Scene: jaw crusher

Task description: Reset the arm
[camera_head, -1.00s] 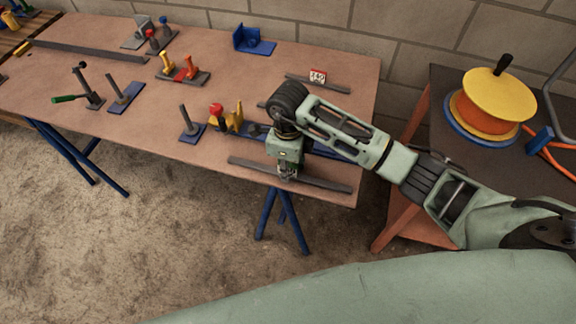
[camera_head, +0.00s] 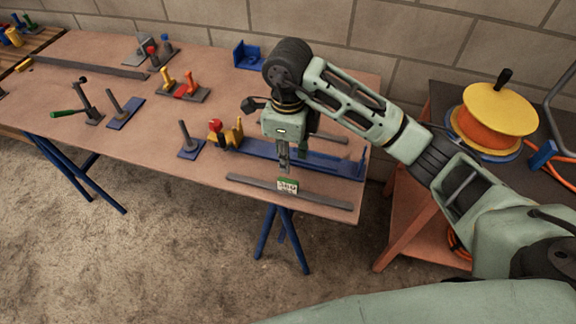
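My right arm comes in from the right over the workbench (camera_head: 110,120). My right gripper (camera_head: 285,168) points down just above a small green and white sign (camera_head: 287,185) at the front grey rail (camera_head: 325,200). The fingers look narrow and close together, but their gap is too small to judge. The sign shows below the fingertips. The blue rail (camera_head: 260,150) lies just behind the gripper, partly hidden by it. My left gripper is out of view.
Levers and knobs on small plates stand on the bench, including a red and yellow pair (camera_head: 180,88) and a red knob beside a yellow bracket (camera_head: 228,130). A yellow and orange reel (camera_head: 495,115) stands on the dark side table at right. A block wall closes the back.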

